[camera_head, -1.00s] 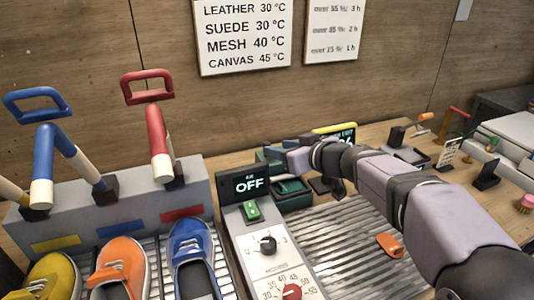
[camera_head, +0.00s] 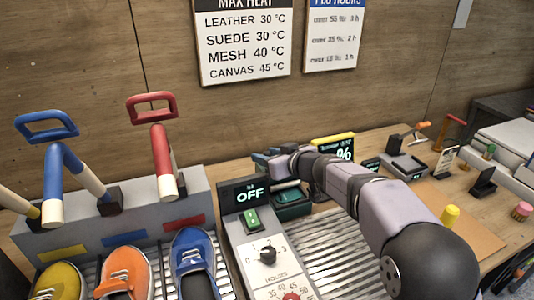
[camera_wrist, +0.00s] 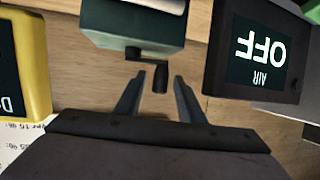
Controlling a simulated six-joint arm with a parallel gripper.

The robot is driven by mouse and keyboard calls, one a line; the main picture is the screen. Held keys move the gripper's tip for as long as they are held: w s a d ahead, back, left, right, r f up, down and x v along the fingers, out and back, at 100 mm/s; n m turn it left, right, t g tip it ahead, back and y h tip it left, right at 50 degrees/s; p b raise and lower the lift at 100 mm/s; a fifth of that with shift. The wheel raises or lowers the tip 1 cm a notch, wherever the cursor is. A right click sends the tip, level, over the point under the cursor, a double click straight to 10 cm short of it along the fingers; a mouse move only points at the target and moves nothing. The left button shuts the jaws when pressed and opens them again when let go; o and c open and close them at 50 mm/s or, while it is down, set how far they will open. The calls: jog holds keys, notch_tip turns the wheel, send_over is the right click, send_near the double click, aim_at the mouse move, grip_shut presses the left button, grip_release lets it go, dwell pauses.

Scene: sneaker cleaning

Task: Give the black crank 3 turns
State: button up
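The black crank (camera_wrist: 160,76) shows in the wrist view, its handle hanging from a short arm on the front of a dark green box (camera_wrist: 130,42). My gripper (camera_wrist: 158,82) is open, with one finger on each side of the handle. A gap shows between the handle and each finger, so they look apart. In the head view my gripper (camera_head: 276,163) is at the far side of the bench, above the green box (camera_head: 291,203). The crank is hidden there.
A display reading OFF (camera_head: 244,194) stands close to the green box. A yellow-framed display (camera_head: 334,146) is on its other side. A ribbed metal tray (camera_head: 335,250) lies under my arm. Sneakers (camera_head: 193,258) and a rack with coloured levers (camera_head: 110,215) are at left.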

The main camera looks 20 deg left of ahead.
grip_shut()
jog(key=shift+a+f+b, duration=0.15)
jog(key=shift+f+b, duration=0.05)
jog(key=shift+b, duration=0.3)
